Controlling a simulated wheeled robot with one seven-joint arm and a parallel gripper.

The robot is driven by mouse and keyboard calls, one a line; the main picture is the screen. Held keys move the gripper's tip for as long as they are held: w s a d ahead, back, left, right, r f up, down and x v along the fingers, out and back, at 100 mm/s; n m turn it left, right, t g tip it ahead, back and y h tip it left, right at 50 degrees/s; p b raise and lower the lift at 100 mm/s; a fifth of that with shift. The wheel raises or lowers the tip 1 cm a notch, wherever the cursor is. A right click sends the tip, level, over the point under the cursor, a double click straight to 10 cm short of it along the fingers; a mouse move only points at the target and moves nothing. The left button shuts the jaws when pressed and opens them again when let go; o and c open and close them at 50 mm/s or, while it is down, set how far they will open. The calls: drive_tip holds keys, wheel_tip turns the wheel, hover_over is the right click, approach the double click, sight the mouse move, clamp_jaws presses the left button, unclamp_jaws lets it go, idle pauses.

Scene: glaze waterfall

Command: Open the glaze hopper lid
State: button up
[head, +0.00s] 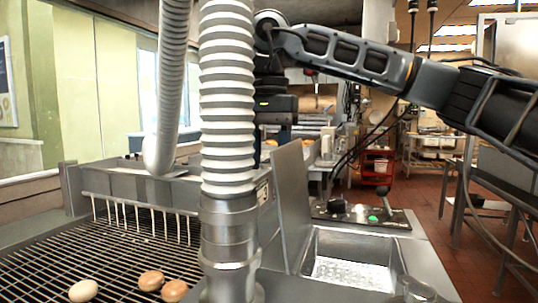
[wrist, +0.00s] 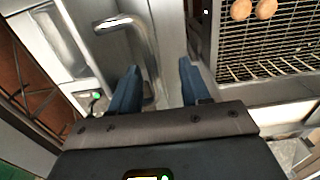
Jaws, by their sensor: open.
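The glaze hopper (head: 408,262) is a metal box with an open top and a pale textured surface inside. A flat grey metal lid (head: 292,195) stands steeply raised along its left side. In the wrist view a bent silver bar handle (wrist: 145,50) shows against the metal, and its near end appears between my fingers. My gripper (wrist: 158,72) has two blue fingers spread apart, with nothing clamped; contact with the handle cannot be told. In the head view my arm reaches in from the right, and my fingertips are hidden or unclear behind the ribbed hose.
A thick ribbed hose (head: 227,100) blocks the centre of the head view. A wire grille (head: 110,255) with several round pieces lies left. A control panel (head: 360,217) with a green button and dark knobs sits behind the hopper.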

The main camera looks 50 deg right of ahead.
drive_tip(key=shift+r, duration=0.1)
wheel_tip(320, 180, up, 9)
drive_tip(key=p, duration=0.6)
idle(0.3)
drive_tip(key=shift+s, duration=0.1)
idle(0.5)
